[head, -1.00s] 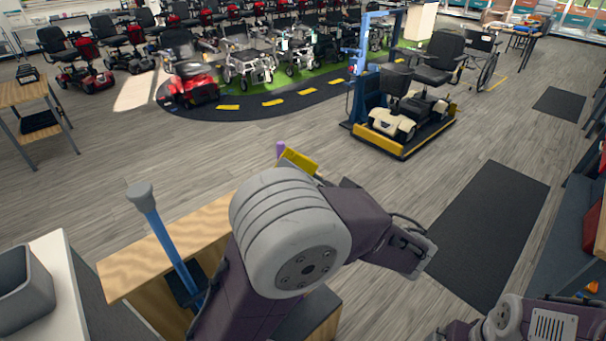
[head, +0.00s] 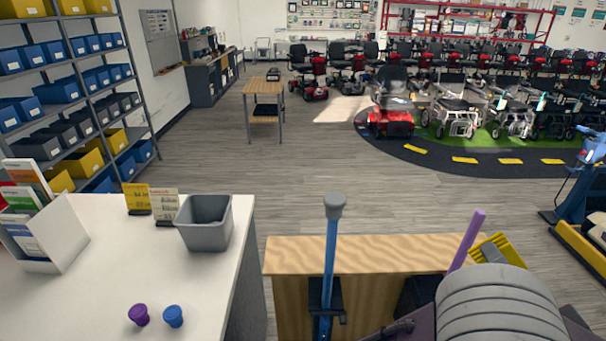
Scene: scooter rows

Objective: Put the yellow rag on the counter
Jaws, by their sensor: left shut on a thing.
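The yellow rag (head: 497,250) shows as a ribbed yellow patch at the lower right, just beyond my left arm and beside a purple stick. My left gripper (head: 484,256) is shut on it, mostly hidden behind the grey joint of my arm. The counter (head: 215,290) is the white top at the lower left, well to the left of the gripper. My right gripper is out of the picture.
The counter holds a grey bin (head: 203,222), a leaflet holder (head: 62,238), small signs (head: 150,200), a purple cup (head: 138,314) and a blue cup (head: 173,316). A wooden stand (head: 375,256) with a blue stick (head: 331,240) and the purple stick (head: 468,240) lies between.

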